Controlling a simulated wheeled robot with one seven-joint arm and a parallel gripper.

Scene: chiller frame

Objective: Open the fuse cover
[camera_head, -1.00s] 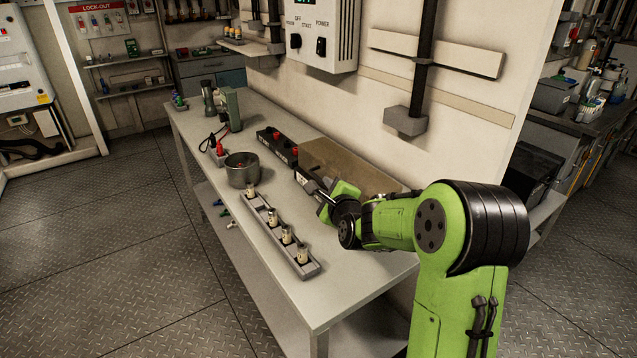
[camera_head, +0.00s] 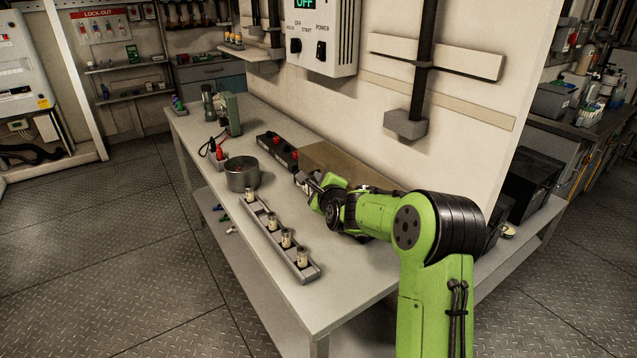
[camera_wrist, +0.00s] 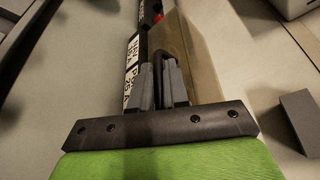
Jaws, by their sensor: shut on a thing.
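The fuse cover (camera_head: 335,160) is a brownish, smoky box-like lid on the bench against the wall. In the wrist view the cover (camera_wrist: 195,55) runs away from me to the right of the fingers. My gripper (camera_head: 314,184) is at the cover's front side in the head view. In the wrist view my gripper (camera_wrist: 168,82) has its two grey fingers shut on a dark handle (camera_wrist: 163,57) at the cover's edge. My arm hides much of the cover's near end and front. I cannot tell whether the cover is raised at all.
A black block with red knobs (camera_head: 278,150) lies left of the cover. A metal pot (camera_head: 242,173) and a grey rack of several fuses (camera_head: 263,218) stand in front on the bench (camera_head: 330,285). A grey control box (camera_head: 322,35) hangs on the wall above.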

